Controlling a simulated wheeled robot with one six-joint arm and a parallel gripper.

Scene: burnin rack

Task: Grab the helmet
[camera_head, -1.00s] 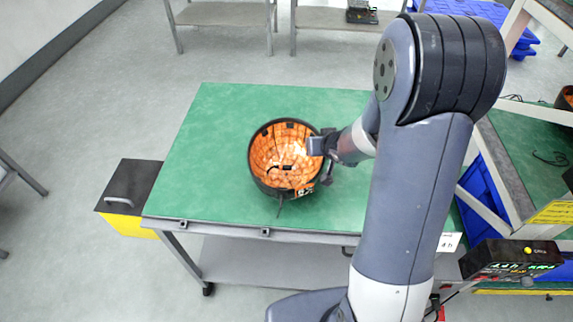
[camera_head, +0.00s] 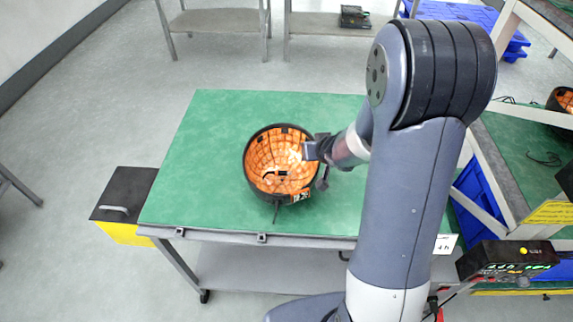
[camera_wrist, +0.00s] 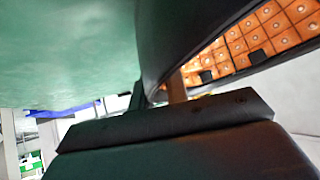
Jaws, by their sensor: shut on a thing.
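The helmet (camera_head: 281,165) is a round dark shell with a lit orange padded inside, its opening facing up toward the head camera, over the green table. My gripper (camera_head: 312,150) is at the helmet's right rim and shut on it. In the wrist view the dark helmet shell (camera_wrist: 190,35) and its orange padding fill the upper right, close above the dark gripper part (camera_wrist: 165,125). The fingertips are partly hidden at the rim. I cannot tell whether the helmet touches the table.
The green table (camera_head: 215,120) has clear room to the left and behind the helmet. A black and yellow box (camera_head: 125,195) is at its left side. A rack with blue bins (camera_head: 480,195) stands at the right. A device with lit digits (camera_head: 505,260) is at lower right.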

